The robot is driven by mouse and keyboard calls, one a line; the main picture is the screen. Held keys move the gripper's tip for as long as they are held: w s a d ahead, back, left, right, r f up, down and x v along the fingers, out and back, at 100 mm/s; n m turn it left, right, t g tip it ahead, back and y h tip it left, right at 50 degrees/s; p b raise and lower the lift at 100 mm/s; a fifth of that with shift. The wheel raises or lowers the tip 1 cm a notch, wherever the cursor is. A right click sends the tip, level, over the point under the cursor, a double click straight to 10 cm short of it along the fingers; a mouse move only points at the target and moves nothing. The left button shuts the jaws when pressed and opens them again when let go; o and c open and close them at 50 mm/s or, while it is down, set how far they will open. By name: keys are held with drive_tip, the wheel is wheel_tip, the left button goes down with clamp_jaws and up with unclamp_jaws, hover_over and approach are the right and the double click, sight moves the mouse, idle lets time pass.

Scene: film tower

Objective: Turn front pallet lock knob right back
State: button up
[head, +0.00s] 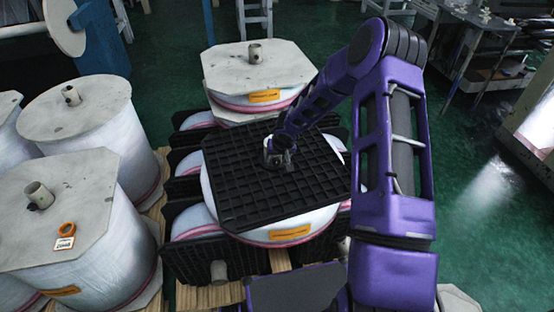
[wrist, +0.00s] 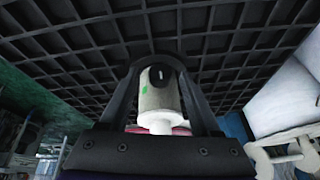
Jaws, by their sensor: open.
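A black grid pallet (head: 235,190) lies on top of the front film roll (head: 290,233), and its grid also fills the top of the wrist view (wrist: 70,40). My gripper (head: 276,158) is at the pallet's upper middle. In the wrist view its two dark fingers (wrist: 160,68) stand apart, one on each side of a pale cylindrical knob (wrist: 158,97). This knob has a green mark, a dark rounded part at its upper end and a narrower white neck below. I cannot tell whether the fingers touch it. No other lock knob shows clearly.
Another film roll (head: 256,85) with a pale board and core stands behind. Black side supports (head: 187,258) sit beneath the front roll. Green floor (head: 470,200) at right is open.

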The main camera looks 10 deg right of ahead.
drive_tip(key=shift+c, duration=0.3)
clamp_jaws()
drive_tip(key=shift+a+f+b, duration=0.1)
drive_tip(key=shift+f+b, duration=0.05)
drive_tip(key=shift+b, duration=0.5)
